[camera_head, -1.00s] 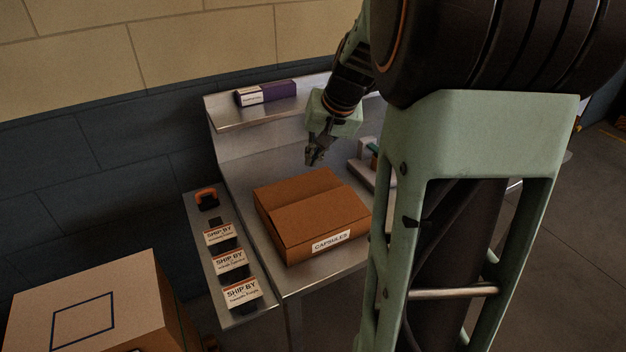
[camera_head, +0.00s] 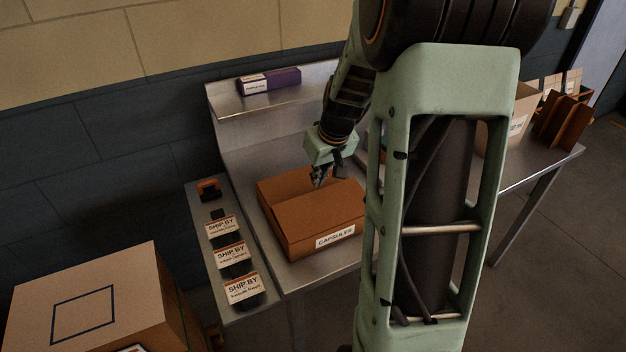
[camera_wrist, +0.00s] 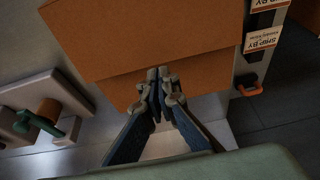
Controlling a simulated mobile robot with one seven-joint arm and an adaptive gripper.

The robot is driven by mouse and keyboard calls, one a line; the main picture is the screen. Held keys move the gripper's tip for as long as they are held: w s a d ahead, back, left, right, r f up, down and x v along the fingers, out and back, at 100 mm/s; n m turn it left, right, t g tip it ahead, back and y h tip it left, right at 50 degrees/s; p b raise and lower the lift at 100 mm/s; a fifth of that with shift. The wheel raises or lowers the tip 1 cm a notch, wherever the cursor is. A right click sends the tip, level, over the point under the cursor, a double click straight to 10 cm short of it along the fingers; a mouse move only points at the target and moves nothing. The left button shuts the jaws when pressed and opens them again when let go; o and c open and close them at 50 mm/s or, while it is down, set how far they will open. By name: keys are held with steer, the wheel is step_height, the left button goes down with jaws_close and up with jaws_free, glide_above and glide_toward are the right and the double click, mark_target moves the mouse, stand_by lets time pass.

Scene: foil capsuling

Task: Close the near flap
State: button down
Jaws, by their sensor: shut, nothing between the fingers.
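The brown cardboard box (camera_head: 325,215) stands on the metal table, with a white CAPSULES label (camera_head: 335,237) on its near side. Two panels with a line between them show on its top: the near flap (camera_head: 318,209) and a far panel (camera_head: 287,187). I cannot tell whether the near flap lies fully flat. My gripper (camera_head: 319,180) is shut and empty, pointing down at the far right part of the box top. In the wrist view, its fingertips (camera_wrist: 160,76) overlap the edge of a box panel (camera_wrist: 140,45); contact is unclear.
A side shelf (camera_head: 262,308) left of the box holds several SHIP BY cards (camera_head: 231,255) and an orange-handled tool (camera_head: 208,189). A purple box (camera_head: 283,80) lies on the back shelf (camera_head: 225,103). A larger carton (camera_head: 130,285) stands front left. My arm hides the table right of the box.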

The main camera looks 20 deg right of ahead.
mark_target(315, 191)
steer(key=shift+s+x, duration=0.15)
steer(key=shift+x, duration=0.6)
steer(key=shift+s+x, duration=0.15)
steer(key=shift+x, duration=0.6)
steer(key=shift+f, duration=0.15)
steer(key=b+x, duration=0.2)
steer(key=b, duration=0.1)
steer(key=shift+f, duration=0.1)
steer(key=shift+r, duration=0.3)
steer(key=shift+r+p, duration=0.45)
steer(key=shift+r, duration=0.3)
